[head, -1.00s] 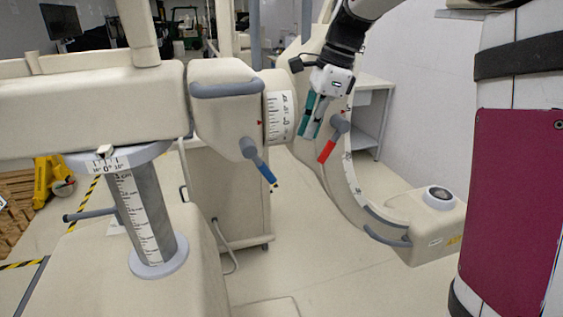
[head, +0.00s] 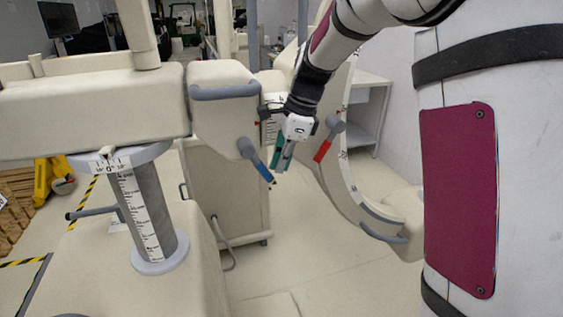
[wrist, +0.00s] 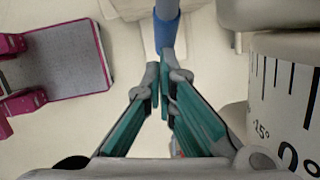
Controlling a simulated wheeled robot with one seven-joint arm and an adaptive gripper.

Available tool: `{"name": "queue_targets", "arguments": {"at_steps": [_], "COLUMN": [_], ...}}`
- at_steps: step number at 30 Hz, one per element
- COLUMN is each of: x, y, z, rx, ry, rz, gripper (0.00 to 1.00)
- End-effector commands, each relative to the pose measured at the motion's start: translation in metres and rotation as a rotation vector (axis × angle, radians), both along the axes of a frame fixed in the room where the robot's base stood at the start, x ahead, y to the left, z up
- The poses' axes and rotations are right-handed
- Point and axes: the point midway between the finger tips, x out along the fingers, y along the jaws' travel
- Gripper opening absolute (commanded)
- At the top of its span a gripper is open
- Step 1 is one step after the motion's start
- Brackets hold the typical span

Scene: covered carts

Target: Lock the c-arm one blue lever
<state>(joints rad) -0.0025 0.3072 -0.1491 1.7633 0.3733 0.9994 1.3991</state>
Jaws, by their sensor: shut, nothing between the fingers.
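The blue lever (head: 262,169) hangs from a grey hub on the beige C-arm housing (head: 222,110), slanting down to the right. In the wrist view the blue lever (wrist: 167,34) runs down from the top edge, just beyond my fingertips. My gripper (head: 279,168) points downward just right of the blue lever's lower end. In the wrist view my gripper (wrist: 163,80) has its green-sided fingers brought together at the tips with nothing held. I cannot tell whether the fingertips touch the lever.
A red lever (head: 323,150) sits close to the right of my gripper, beside the curved C-arm (head: 355,202). A scale drum (wrist: 285,90) stands close at the right in the wrist view. A column with a scale (head: 148,215) stands at left. The floor below is clear.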

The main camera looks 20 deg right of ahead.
Motion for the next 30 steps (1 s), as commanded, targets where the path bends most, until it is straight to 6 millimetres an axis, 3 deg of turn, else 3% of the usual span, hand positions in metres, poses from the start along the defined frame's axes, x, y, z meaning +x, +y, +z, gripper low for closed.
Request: {"name": "queue_targets", "arguments": {"at_steps": [30], "x": [0.000], "y": [0.008], "z": [-0.015], "rx": [0.187], "ry": [0.003], "rz": [-0.002], "gripper": [0.00]}}
